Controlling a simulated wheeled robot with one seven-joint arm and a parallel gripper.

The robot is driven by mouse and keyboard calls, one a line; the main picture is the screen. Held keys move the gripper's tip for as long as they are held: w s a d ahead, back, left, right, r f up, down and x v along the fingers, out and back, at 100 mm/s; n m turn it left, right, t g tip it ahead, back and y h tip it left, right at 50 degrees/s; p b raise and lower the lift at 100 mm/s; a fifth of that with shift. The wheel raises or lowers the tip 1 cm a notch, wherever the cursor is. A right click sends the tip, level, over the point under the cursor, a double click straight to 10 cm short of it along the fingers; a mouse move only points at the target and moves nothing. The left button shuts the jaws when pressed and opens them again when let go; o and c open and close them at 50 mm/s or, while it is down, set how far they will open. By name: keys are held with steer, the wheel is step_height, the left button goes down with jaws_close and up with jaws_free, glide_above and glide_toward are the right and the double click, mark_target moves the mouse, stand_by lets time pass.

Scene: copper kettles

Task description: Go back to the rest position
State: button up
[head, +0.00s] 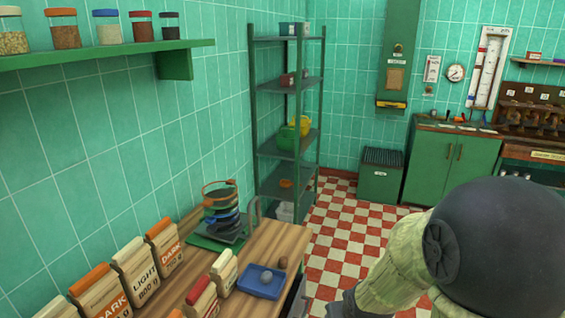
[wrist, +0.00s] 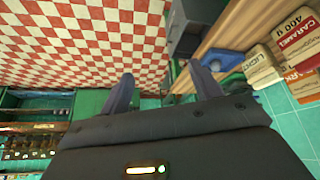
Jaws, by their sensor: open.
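My gripper (wrist: 163,88) shows in the wrist view with its two dark fingers spread apart and nothing between them. In the head view my arm fills the lower right, and the fingers themselves cannot be made out there. The arm is over the checkered floor, to the right of the wooden counter (head: 284,240). In the wrist view the counter (wrist: 234,40) lies beyond the right finger.
Packets stand along the counter, such as a LIGHT packet (head: 134,268). A blue tray (head: 262,283) sits near its edge. A green shelf rack (head: 287,84) stands behind. A green cabinet (head: 450,165) is at the back right. The checkered floor (head: 340,226) between is clear.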

steer(key=s+r+g, duration=0.3)
steer(key=s, duration=0.5)
steer(key=shift+d+r+m+p, duration=0.25)
steer(key=shift+d+m+p, duration=0.1)
steer(key=shift+m+p, duration=0.1)
stand_by(0.6)
